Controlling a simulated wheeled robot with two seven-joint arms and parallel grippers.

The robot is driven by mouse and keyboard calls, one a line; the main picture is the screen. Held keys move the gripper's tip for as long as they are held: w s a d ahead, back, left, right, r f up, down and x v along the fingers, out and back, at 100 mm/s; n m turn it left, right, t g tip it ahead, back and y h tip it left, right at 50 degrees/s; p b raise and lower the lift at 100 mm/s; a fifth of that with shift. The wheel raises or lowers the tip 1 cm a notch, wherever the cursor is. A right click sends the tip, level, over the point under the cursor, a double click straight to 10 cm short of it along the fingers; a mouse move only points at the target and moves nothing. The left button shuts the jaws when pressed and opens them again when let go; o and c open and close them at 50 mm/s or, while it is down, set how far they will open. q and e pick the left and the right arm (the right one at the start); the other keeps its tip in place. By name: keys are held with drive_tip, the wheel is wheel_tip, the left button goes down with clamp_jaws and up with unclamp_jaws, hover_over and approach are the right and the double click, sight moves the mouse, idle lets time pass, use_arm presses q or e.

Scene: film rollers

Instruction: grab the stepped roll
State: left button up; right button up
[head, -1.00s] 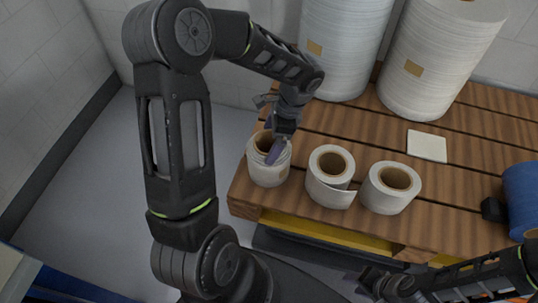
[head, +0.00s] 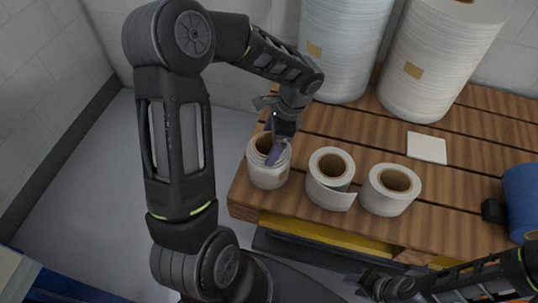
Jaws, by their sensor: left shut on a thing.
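Three small white film rolls with brown cores stand in a row on the wooden slatted pallet. The left roll (head: 267,172) has a stepped upper edge. My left gripper (head: 274,152) reaches down to it from above, with its fingers at the top of the roll, shut on its wall. The roll stands upright at the pallet's left end. The middle roll (head: 325,190) has a loose flap of film at its lower right. The right roll (head: 386,198) looks plain and even. My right gripper (head: 378,286) is low at the bottom right, away from the rolls; its fingertips are not clear.
Two large white rolls (head: 345,50) stand at the back of the pallet (head: 455,210). A square cream sheet (head: 427,147) lies on the slats. A blue roll (head: 522,196) and a small black object (head: 492,211) are at the right edge.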

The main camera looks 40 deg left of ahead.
use_arm(q)
drive_tip(key=shift+r, duration=0.15)
wheel_tip(320, 180, up, 10)
idle(0.6)
idle(0.5)
